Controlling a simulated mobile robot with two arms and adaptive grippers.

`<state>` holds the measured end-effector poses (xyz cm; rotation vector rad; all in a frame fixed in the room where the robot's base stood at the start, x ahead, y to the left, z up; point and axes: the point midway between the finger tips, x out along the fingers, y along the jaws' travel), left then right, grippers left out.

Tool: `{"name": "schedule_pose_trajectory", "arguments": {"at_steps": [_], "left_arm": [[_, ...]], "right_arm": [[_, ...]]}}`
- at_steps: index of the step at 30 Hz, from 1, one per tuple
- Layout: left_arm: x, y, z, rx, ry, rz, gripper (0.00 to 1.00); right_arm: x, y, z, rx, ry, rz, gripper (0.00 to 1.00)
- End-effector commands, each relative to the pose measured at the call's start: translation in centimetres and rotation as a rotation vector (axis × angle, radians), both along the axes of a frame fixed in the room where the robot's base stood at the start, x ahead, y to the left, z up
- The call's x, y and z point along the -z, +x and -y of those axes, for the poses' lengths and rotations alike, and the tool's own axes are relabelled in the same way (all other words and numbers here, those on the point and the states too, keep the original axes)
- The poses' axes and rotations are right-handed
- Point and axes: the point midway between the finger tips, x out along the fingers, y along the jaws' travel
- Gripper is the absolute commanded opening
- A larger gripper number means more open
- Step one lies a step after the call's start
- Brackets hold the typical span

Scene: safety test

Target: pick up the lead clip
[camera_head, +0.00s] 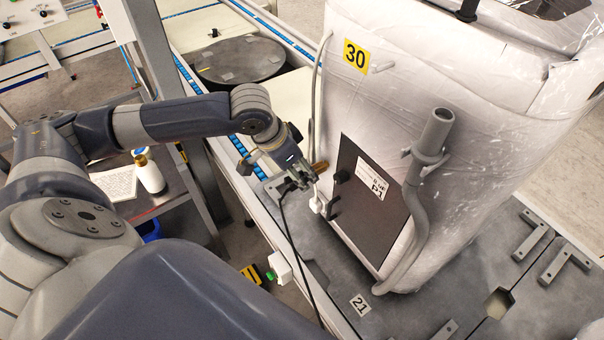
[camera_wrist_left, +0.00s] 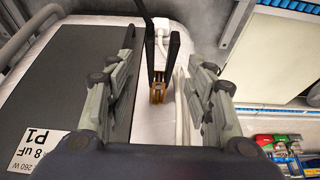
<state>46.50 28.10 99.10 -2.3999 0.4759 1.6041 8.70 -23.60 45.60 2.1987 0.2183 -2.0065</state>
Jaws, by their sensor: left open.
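The lead clip shows in the left wrist view as a brass-coloured piece (camera_wrist_left: 158,88) with two long black arms and a dark lead at the top. In the head view its brass part (camera_head: 320,167) sticks out beside my left gripper (camera_head: 298,178), close to the wrapped white unit. In the wrist view my left gripper (camera_wrist_left: 163,75) is open, one finger on each side of the clip, with gaps to both. I cannot tell what the clip is attached to. My right gripper is not in view.
A dark panel marked P1 (camera_head: 367,203) is on the wrapped white unit (camera_head: 400,80), with a grey pipe (camera_head: 428,150) to its right. A black cable (camera_head: 300,255) hangs below my left gripper. A side table with a white bottle (camera_head: 149,175) stands at left.

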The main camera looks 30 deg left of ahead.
Motion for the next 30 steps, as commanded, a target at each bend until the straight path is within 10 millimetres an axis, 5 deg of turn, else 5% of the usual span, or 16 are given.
{"name": "schedule_pose_trajectory", "arguments": {"at_steps": [11, 16, 30], "left_arm": [[1.16, 0.45, 0.22, 0.001, 0.000, 0.001, 0.47], [1.14, 0.45, 0.21, 0.001, 0.000, 0.001, 0.08], [0.81, 0.45, 0.22, 0.002, 0.000, 0.001, 0.07]], "right_arm": [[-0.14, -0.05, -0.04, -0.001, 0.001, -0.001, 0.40], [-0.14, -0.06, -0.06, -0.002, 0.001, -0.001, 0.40], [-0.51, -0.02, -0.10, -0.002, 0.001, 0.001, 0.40]]}}
